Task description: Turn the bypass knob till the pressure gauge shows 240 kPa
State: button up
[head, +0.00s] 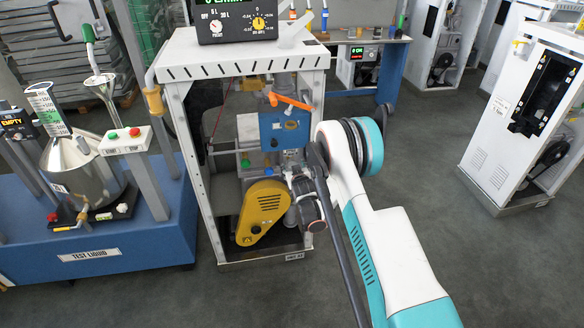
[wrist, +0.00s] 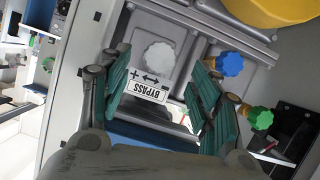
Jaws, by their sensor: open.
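The bypass knob is a pale grey lobed knob (wrist: 158,57) in the wrist view. A white label (wrist: 147,88) reading BYPASS, with a double arrow and plus and minus signs, appears upside down beside it. My gripper (wrist: 161,72) has its two green ribbed fingers spread apart, with the knob in the gap between them as seen from the wrist. Neither finger visibly closes on the knob. In the head view my arm hides the knob and most of the gripper at the open frame (head: 319,85). I cannot make out a pressure gauge reading.
A blue knob (wrist: 230,64) and a green knob (wrist: 262,119) sit close to the right finger. A yellow cover (head: 262,211) is low in the frame. A black display unit (head: 236,22) stands on top.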

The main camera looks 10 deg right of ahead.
aim_at(292, 164)
jog(key=b+x, duration=0.1)
jog(key=x, duration=0.5)
jog(key=shift+w+f+b, duration=0.15)
jog(key=shift+w+b, duration=0.15)
jog(key=shift+b, duration=0.1)
jog(key=c, duration=1.1)
